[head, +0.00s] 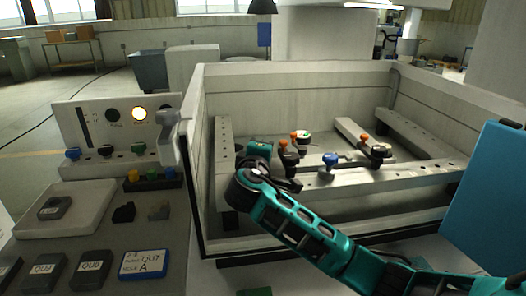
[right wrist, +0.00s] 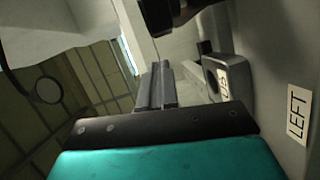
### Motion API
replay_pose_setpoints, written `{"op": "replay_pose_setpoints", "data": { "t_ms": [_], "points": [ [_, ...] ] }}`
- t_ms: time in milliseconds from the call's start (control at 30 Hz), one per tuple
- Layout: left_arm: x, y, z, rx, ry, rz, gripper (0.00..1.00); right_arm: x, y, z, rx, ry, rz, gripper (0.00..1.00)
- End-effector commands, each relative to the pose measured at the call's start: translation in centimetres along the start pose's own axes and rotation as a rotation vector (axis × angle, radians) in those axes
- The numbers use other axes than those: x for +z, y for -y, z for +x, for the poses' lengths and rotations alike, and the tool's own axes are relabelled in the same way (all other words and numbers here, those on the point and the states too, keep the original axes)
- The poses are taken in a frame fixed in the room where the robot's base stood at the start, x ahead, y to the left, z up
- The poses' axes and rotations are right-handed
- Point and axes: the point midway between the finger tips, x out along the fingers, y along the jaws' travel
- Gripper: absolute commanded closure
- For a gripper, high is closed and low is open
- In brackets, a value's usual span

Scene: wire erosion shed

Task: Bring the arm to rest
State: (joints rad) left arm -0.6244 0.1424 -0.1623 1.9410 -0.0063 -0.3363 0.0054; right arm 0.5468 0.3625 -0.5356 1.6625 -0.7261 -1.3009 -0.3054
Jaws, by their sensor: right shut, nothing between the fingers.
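My right arm (head: 310,235) is teal and black and reaches in from the lower right of the head view, across the front wall of an open tank. Its wrist end lies over the tank's front left part, and the fingertips cannot be made out there. In the right wrist view my right gripper (right wrist: 155,88) is shut, with its grey fingers together and nothing between them. A grey block with a label (right wrist: 232,78) shows just right of the fingers; whether they touch cannot be told. My left gripper is not in view.
The tank (head: 290,82) holds rails and several clamps with orange and blue knobs (head: 330,160). A control panel (head: 90,120) with a lit lamp stands left. Below it are a tray (head: 85,222), dark blocks (head: 92,268) and a blue-edged card (head: 144,265). A blue panel (head: 490,200) stands right.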

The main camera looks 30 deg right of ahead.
Motion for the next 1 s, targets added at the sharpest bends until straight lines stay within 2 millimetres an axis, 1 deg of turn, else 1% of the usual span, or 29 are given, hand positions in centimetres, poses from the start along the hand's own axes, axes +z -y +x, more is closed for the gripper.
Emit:
{"op": "replay_pose_setpoints", "data": {
  "t_ms": [33, 200, 300, 400, 533, 700, 767, 867, 967, 1000],
  "points": [
    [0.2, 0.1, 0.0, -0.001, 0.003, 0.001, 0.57, -0.1, 0.1, -1.3, -0.002, -0.005, 0.002, 1.0],
    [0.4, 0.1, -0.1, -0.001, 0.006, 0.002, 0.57, 0.2, 0.1, -5.3, -0.003, -0.004, 0.003, 1.0],
    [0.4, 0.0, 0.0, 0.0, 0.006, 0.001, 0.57, 0.3, 0.1, -7.3, -0.002, -0.004, 0.001, 1.0],
    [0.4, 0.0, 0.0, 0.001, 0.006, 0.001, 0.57, 0.4, 0.0, -8.7, -0.001, -0.003, 0.001, 1.0],
    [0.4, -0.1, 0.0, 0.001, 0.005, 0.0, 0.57, 0.5, 0.0, -9.7, -0.001, -0.001, 0.0, 1.0],
    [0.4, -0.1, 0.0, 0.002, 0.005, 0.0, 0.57, 0.5, -0.1, -10.1, 0.0, 0.0, 0.0, 1.0],
    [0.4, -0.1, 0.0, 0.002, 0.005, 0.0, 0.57, 0.7, 0.2, -10.1, -0.01, 0.0, 0.004, 1.0],
    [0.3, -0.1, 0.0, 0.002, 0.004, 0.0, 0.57, 1.4, 2.2, -10.6, -0.081, -0.003, 0.032, 1.0],
    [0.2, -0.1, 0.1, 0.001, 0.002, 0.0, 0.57, 3.2, 6.2, -11.9, -0.232, 0.002, 0.1, 1.0],
    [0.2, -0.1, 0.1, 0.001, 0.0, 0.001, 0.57, 4.2, 8.2, -12.8, -0.31, 0.009, 0.137, 1.0]
  ]
}}
